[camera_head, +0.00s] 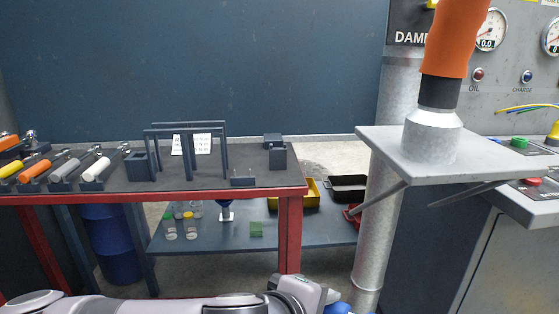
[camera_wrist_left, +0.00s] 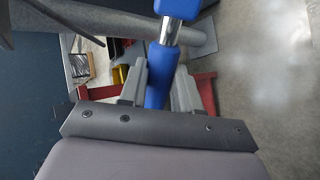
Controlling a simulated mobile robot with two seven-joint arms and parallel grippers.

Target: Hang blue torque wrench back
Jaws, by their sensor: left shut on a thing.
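The blue torque wrench (camera_wrist_left: 161,75) sits between the two fingers of my left gripper (camera_wrist_left: 158,88) in the left wrist view. It has a chrome section (camera_wrist_left: 170,32) and a wider blue part (camera_wrist_left: 178,8) beyond the fingers. In the head view a small blue part of the wrench (camera_head: 338,308) shows at the bottom edge, beside my left gripper (camera_head: 322,303), in front of and below the bench. Wrenches with yellow (camera_head: 14,167), orange (camera_head: 41,168), grey (camera_head: 69,166) and white (camera_head: 97,168) handles lie in dark holders at the bench's left. My right gripper is out of view.
The red-framed bench (camera_head: 240,177) carries a dark frame (camera_head: 188,153) and small dark blocks (camera_head: 278,156). Its lower shelf (camera_head: 275,236) holds bottles and bins. A grey pillar (camera_head: 372,225) and a bracket shelf (camera_head: 390,150) with an orange hose (camera_head: 453,45) stand at the right.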

